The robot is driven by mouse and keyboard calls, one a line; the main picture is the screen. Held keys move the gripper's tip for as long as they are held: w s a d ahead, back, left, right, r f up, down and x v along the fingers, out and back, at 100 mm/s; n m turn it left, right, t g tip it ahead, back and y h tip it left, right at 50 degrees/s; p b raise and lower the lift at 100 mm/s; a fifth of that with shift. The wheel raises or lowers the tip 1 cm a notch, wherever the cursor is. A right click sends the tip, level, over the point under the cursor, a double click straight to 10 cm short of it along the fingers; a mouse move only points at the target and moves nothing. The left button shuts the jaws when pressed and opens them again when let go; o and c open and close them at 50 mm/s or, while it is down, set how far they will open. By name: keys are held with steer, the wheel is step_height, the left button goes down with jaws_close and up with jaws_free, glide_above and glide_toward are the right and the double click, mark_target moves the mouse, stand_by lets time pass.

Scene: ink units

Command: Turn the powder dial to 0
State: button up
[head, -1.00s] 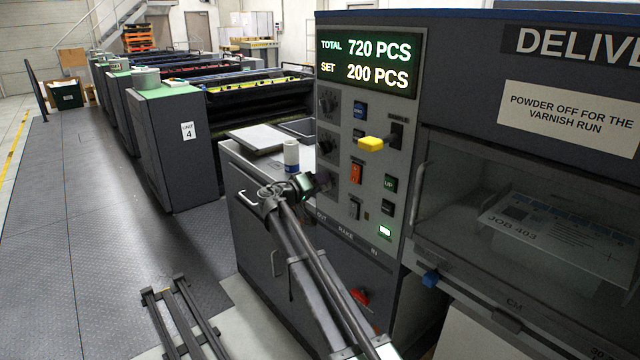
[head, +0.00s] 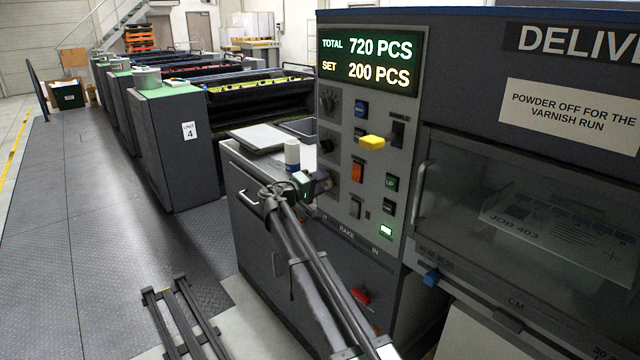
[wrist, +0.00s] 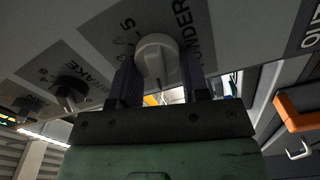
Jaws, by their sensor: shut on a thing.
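The powder dial (wrist: 156,52) is a pale round knob on the grey panel, seen close in the wrist view. Part of the word POWDER and a figure 5 show on the plate around it. A dark mark shows on its lower part; the number it points to cannot be read. My gripper (wrist: 160,76) has one finger on each side of the dial and is shut on it. In the head view my gripper (head: 322,183) is at the lower left of the control panel (head: 372,190) and hides the dial.
A black brake knob (wrist: 70,92) is left of the dial in the wrist view. In the head view, a yellow lever (head: 371,142), a red-orange switch (head: 357,171) and lit buttons are close on the right.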

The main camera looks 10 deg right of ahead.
steer(key=o, duration=0.9)
steer(key=v, duration=1)
steer(key=shift+s+a, duration=0.15)
steer(key=shift+a, duration=0.25)
